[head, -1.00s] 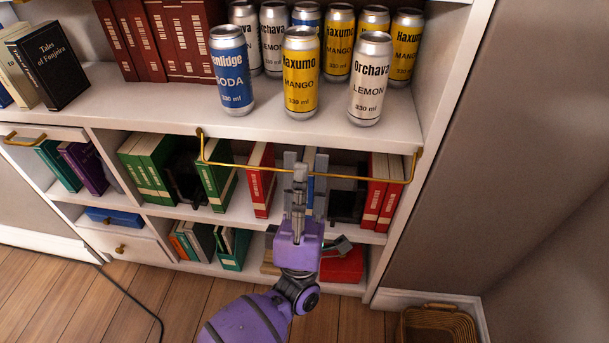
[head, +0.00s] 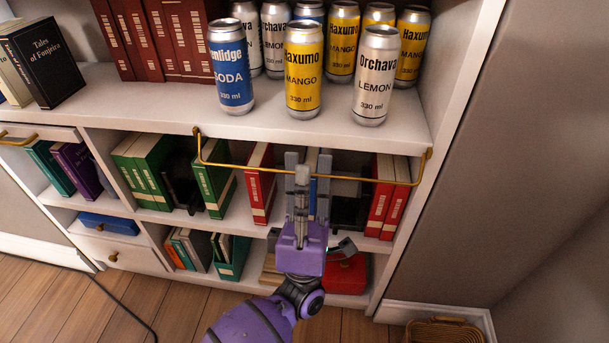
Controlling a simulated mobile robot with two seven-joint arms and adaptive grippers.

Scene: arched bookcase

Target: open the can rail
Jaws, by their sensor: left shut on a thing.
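The can rail (head: 235,166) is a thin brass bar with bent ends, fixed at both ends to the front edge of the upper shelf (head: 170,101). It hangs down below that edge, in front of the books. Several cans stand on the shelf above it, with a blue soda can (head: 232,68), a yellow mango can (head: 303,70) and a silver lemon can (head: 375,78) in front. My purple left gripper (head: 302,175) reaches up from below and is shut on the rail near its middle. The fingers hide a short piece of the bar. My right gripper is out of view.
Books stand behind the rail, among them green (head: 213,184) and red (head: 259,186) ones. A wall (head: 490,130) lies close on the right. A wicker basket (head: 443,331) is on the floor at lower right. A dark cable (head: 122,303) lies on the floor at left.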

